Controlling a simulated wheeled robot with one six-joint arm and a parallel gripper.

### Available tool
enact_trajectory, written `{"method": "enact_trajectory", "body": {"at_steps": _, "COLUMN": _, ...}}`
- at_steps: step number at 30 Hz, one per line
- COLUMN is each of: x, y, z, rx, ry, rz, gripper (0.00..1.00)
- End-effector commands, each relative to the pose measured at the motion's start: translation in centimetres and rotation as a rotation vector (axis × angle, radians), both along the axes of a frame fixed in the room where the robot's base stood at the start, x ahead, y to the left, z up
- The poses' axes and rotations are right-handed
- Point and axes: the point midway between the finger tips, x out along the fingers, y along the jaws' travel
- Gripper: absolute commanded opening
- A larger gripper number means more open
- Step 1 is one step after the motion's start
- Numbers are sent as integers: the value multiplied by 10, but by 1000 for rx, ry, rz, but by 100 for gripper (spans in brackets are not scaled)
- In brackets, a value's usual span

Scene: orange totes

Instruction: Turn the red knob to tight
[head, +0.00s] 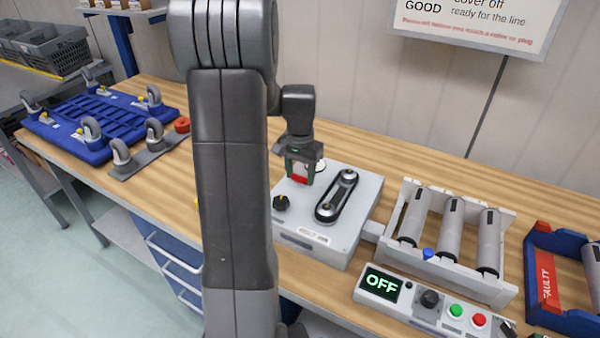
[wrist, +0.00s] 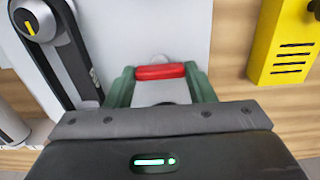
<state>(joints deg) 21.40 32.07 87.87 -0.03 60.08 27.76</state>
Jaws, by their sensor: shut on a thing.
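The red knob (head: 299,176) sits on top of a light grey box (head: 350,240), toward its back left, beside a black belt around two pulleys (head: 337,196). My gripper (head: 300,180) points down over the box with its green fingers on either side of the knob. In the wrist view, the red knob (wrist: 160,72) shows as a short bar spanning the gap between the fingertips (wrist: 160,84). The gripper is shut on it. A pale round dial lies around the knob, partly hidden by the gripper. Its markings are not readable.
A black knob (head: 281,202) is on the box near its left edge. A roller frame (head: 510,215) and a control panel (head: 380,298) showing OFF stand to the right. A yellow box (wrist: 283,45) is near the gripper.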

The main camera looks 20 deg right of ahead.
Motion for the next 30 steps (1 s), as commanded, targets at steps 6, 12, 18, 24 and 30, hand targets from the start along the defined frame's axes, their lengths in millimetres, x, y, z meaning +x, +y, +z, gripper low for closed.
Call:
{"method": "enact_trajectory", "body": {"at_steps": 6, "x": 1, "y": 0, "z": 1, "rx": -1, "ry": -3, "rz": -2, "gripper": 63}}
{"method": "enact_trajectory", "body": {"at_steps": 12, "x": 0, "y": 0, "z": 0, "rx": 0, "ry": -1, "rz": -1, "gripper": 71}}
{"method": "enact_trajectory", "body": {"at_steps": 18, "x": 1, "y": 0, "z": 4, "rx": 0, "ry": -3, "rz": 0, "gripper": 71}}
{"method": "enact_trajectory", "body": {"at_steps": 24, "x": 1, "y": -1, "z": 35, "rx": -3, "ry": -8, "rz": 0, "gripper": 71}}
{"method": "enact_trajectory", "body": {"at_steps": 30, "x": 1, "y": -1, "z": 83, "rx": -3, "ry": -8, "rz": -1, "gripper": 71}}
